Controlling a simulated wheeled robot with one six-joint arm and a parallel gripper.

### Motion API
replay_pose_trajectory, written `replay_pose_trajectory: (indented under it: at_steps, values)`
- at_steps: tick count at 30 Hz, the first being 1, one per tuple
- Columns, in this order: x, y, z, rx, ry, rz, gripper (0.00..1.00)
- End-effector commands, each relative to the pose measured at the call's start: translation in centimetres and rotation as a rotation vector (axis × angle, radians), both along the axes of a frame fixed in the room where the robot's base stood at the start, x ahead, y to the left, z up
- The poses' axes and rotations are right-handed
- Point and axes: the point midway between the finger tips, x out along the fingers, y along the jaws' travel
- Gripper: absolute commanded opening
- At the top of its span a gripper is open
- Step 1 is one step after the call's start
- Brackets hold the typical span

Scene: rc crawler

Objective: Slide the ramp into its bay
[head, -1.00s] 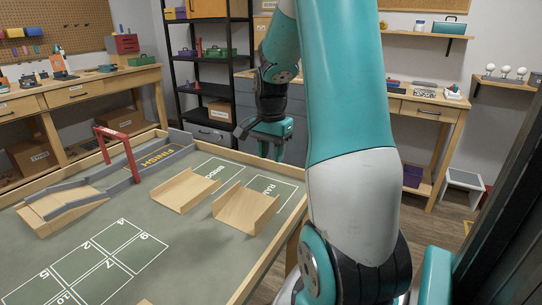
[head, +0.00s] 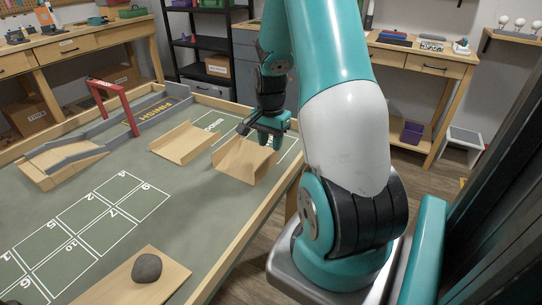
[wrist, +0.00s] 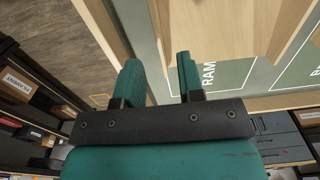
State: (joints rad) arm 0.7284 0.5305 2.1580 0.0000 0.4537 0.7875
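The wooden piece at the RAMP marking, which I take as the ramp (head: 241,161), is a light tray-like shape with raised sides near the table's right edge. Its bay (wrist: 225,75) is a white outline with a partly covered label in the wrist view. My gripper (head: 262,136) is just above and behind the ramp's far end. In the wrist view my gripper (wrist: 158,62) has its two teal fingers apart, near a raised side of the ramp (wrist: 215,25). I cannot tell whether they touch it.
A similar wooden piece (head: 182,143) sits left, by another labelled bay. A red gate (head: 118,105) and grey-walled track (head: 160,118) stand at the far left. A dark stone (head: 147,267) lies on a wooden board (head: 125,287) in front. A wooden rim (head: 235,250) edges the table.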

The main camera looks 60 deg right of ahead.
Motion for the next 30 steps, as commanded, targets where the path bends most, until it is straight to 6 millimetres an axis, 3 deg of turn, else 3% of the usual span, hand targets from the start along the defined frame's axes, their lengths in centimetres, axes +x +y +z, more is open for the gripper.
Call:
replay_pose_trajectory:
  at_steps: [3, 9, 22, 27, 30]
  values:
    - [-0.1, 0.0, -2.3, 0.003, 0.003, 0.0, 0.35]
    - [0.0, 0.0, -4.5, 0.001, 0.001, 0.0, 0.35]
    - [0.0, 0.0, -5.2, 0.0, 0.0, 0.0, 0.35]
    - [0.0, 0.0, -5.2, 0.0, -0.001, 0.0, 0.0]
    - [0.0, 0.0, -5.2, 0.0, 0.0, 0.0, 0.0]
